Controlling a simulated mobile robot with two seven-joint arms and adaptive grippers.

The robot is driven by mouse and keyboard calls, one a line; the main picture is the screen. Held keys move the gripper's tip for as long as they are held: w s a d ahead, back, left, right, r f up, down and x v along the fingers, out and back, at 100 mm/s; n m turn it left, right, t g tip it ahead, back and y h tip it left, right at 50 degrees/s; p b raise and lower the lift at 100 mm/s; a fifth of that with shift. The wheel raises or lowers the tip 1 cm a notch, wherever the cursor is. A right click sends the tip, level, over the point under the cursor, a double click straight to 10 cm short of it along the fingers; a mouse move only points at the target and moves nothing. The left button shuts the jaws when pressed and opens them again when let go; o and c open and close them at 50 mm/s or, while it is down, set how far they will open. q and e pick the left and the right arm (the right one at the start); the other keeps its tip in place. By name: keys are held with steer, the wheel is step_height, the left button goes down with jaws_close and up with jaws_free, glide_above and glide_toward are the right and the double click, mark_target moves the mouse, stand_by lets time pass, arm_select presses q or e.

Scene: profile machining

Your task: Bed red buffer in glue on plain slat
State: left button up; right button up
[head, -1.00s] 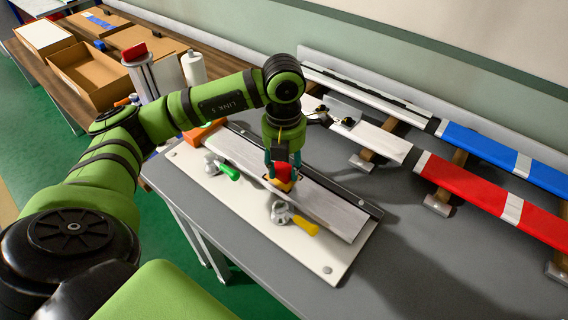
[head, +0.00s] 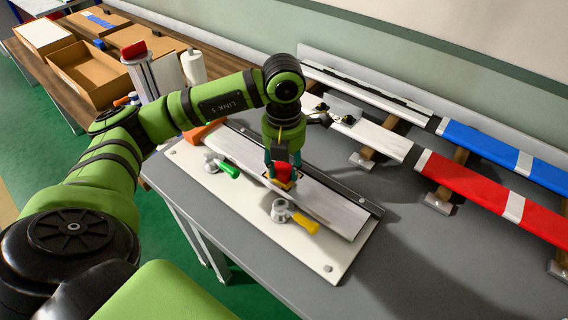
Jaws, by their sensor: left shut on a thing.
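My left gripper (head: 281,178) points down over the middle of the plain slat (head: 325,203). It is shut on the red buffer (head: 284,172), which shows between the fingers with a yellowish-orange edge (head: 280,184) at its lower side. The buffer is at the slat's surface; I cannot tell whether it touches. Any glue under it is hidden. The grey slat lies on a white fixture board (head: 260,218), between a dark back rail (head: 345,190) and two clamps, one with a green handle (head: 229,170) and one with a yellow handle (head: 306,222). My right gripper is out of view.
An orange block (head: 201,133) sits at the slat's far left end. Behind, a rack carries white, blue (head: 500,152) and red slats (head: 470,187). Cardboard boxes (head: 88,75) and a white bottle (head: 193,67) stand on the wooden bench. The grey table's front right is clear.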

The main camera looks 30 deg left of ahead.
mark_target(284, 167)
arm_select(q)
steer(key=shift+s+d+f, duration=0.1)
steer(key=shift+s+f, duration=0.1)
steer(key=shift+f, duration=0.05)
stand_by(0.6)
steer(key=o, duration=1.2)
steer(key=shift+w, duration=0.1)
steer(key=shift+r, duration=0.1)
steer(key=shift+r, duration=0.1)
step_height(284, 167, up, 12)
steer(key=shift+w+f, duration=0.1)
steer(key=shift+f, duration=0.05)
